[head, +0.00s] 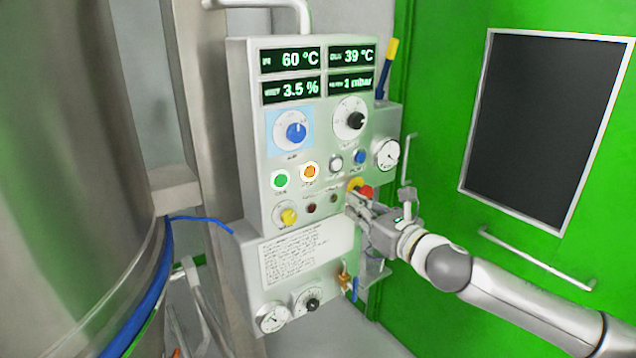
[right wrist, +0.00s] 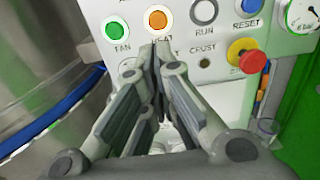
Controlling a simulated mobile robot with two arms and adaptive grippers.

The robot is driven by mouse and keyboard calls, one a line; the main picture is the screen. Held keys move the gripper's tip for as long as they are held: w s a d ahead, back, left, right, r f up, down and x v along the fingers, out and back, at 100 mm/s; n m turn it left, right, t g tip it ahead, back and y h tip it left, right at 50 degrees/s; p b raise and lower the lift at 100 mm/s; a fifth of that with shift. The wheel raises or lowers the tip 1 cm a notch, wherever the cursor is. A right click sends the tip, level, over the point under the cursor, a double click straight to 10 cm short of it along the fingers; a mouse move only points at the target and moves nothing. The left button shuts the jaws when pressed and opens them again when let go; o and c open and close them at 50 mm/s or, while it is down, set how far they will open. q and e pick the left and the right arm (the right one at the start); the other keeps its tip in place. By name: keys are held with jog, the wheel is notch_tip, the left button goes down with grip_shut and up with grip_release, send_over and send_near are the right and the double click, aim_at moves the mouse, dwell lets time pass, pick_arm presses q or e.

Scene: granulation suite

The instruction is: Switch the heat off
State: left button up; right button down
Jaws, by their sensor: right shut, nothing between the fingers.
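The heat button (head: 309,172) is bright orange in a pale ring on the grey control panel (head: 248,130). In the right wrist view the orange button (right wrist: 158,19) has a partly covered label below it. The green fan button (head: 280,181) is to its left. My right gripper (head: 349,203) is shut and empty in front of the panel, lower right of the orange button. In the right wrist view its fingertips (right wrist: 153,47) point at the panel just below that button. Whether they touch the panel cannot be told. My left gripper is not in view.
A red emergency knob (right wrist: 246,56) with a yellow collar is right of the gripper. The run button (head: 335,162) and blue reset button (head: 359,157) are close by. A large steel vessel (head: 75,150) stands left; a green door (head: 440,120) is right.

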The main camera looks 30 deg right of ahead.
aim_at(310, 178)
jog(key=w+p, duration=0.1)
jog(key=w, duration=0.3)
jog(key=w+a+p, duration=0.1)
jog(key=w+p, duration=0.1)
jog(key=w, duration=0.2)
jog(key=w+a+p, duration=0.1)
jog(key=w+p, duration=0.1)
jog(key=w, duration=0.2)
jog(key=shift+w+r, duration=0.1)
jog(key=shift+w+a+p, duration=0.1)
jog(key=shift+w+p, duration=0.25)
jog(key=shift+w, duration=0.3)
